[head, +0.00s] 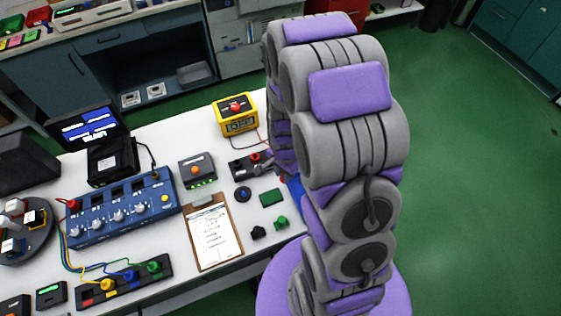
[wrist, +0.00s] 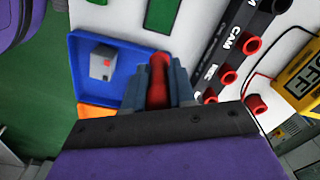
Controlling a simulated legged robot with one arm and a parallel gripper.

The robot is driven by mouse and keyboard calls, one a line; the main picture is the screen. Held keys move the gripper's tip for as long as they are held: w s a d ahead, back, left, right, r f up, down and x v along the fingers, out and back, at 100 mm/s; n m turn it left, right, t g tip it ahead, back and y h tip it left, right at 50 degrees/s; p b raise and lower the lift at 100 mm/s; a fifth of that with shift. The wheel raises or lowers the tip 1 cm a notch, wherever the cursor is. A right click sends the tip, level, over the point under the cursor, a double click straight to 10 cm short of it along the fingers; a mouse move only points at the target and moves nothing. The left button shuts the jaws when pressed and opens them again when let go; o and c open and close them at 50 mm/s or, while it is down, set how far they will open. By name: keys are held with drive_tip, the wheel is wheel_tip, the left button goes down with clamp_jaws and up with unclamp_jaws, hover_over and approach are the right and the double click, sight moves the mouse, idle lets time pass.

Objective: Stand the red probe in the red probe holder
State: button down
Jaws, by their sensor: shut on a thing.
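In the wrist view my gripper (wrist: 160,72) is shut on a red, rod-like piece, which looks like the red probe (wrist: 159,82). It points away from the camera, and its lower part is hidden between the fingers. To its right is a black strip with white lettering and several short red cylinders, one of them a red cylinder (wrist: 228,75); I cannot tell which, if any, is the red probe holder. The held piece is apart from the strip in the picture. In the head view the black strip (head: 240,168) lies near the table's right edge, and my arm hides most of my gripper.
A blue tray (wrist: 86,45) with a grey box (wrist: 103,62) is left of my gripper. A yellow meter (head: 238,116) with thin leads stands behind the strip. A clipboard (head: 213,232), grey box (head: 197,170) and blue panel (head: 122,210) fill the table further left.

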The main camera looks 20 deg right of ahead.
drive_tip(key=shift+s, duration=0.3)
drive_tip(key=w+d+r, duration=0.1)
drive_tip(key=w+d, duration=0.2)
drive_tip(key=w, duration=0.7)
drive_tip(key=w+d+r+b, duration=0.1)
drive_tip(key=w+d+r, duration=0.1)
drive_tip(key=w, duration=0.8)
drive_tip(key=w+d+r, duration=0.1)
drive_tip(key=w+d, duration=0.2)
drive_tip(key=w, duration=0.7)
drive_tip(key=f, duration=0.1)
drive_tip(key=f+b, duration=0.1)
drive_tip(key=f, duration=0.1)
drive_tip(key=f+b, duration=0.1)
drive_tip(key=f, duration=0.1)
drive_tip(key=shift+s+f, duration=0.25)
drive_tip(key=shift+r, duration=0.1)
drive_tip(key=shift+f, duration=1.7)
idle(0.6)
drive_tip(key=c, duration=0.9)
unclamp_jaws()
drive_tip(key=shift+o, duration=0.2)
drive_tip(key=shift+r, duration=0.1)
